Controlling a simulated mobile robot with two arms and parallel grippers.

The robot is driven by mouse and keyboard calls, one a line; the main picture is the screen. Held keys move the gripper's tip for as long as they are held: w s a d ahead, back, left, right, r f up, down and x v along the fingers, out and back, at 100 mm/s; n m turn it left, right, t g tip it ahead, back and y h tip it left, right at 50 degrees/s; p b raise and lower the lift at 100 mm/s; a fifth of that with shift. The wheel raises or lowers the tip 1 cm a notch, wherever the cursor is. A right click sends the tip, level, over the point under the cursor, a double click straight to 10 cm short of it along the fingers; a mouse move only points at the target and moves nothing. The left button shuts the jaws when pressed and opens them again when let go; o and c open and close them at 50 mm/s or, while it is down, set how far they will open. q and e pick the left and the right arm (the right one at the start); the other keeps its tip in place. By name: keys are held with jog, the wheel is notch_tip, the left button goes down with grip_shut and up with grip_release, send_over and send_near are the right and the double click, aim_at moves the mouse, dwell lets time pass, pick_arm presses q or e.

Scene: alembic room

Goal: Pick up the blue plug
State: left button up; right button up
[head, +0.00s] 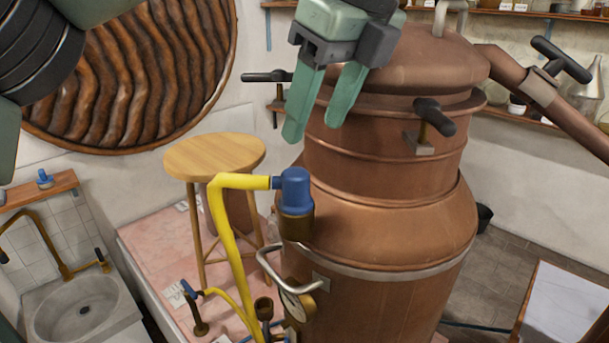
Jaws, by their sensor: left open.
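A small blue plug-like piece (45,179) stands on a little wooden shelf above the sink at the far left. A larger blue fitting (296,186) sits at the end of a yellow hose, against the side of the copper still. I cannot tell for sure which of the two is the task's blue plug. My left gripper (314,130) hangs down from the top, its two green fingers apart and empty. In the picture its fingertips are above the blue fitting and far right of the small blue piece. My right gripper is not in view.
The large copper still (385,265) fills the middle right, with dark clamp handles sticking out. A wooden stool (214,157) stands left of it. The yellow hose (235,250) runs down in front. A sink (82,308) with a brass tap is at lower left.

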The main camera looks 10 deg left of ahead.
aim_at(296, 172)
pick_arm(q)
jog(key=f, duration=0.1)
jog(key=s+a+f+p, duration=0.1)
jog(key=s+f, duration=0.1)
jog(key=shift+a+f, duration=0.1)
jog(key=shift+a, duration=0.15)
jog(key=w+f, duration=0.1)
jog(key=f+p, duration=0.1)
jog(key=shift+w+a+f, duration=0.3)
jog(key=shift+w+f, duration=0.05)
jog(key=shift+a+f, duration=0.15)
jog(key=shift+f, duration=0.2)
jog(key=shift+s, duration=0.1)
jog(key=shift+s+r, duration=0.1)
jog(key=shift+c, duration=0.7)
jog(key=c, duration=1)
grip_shut()
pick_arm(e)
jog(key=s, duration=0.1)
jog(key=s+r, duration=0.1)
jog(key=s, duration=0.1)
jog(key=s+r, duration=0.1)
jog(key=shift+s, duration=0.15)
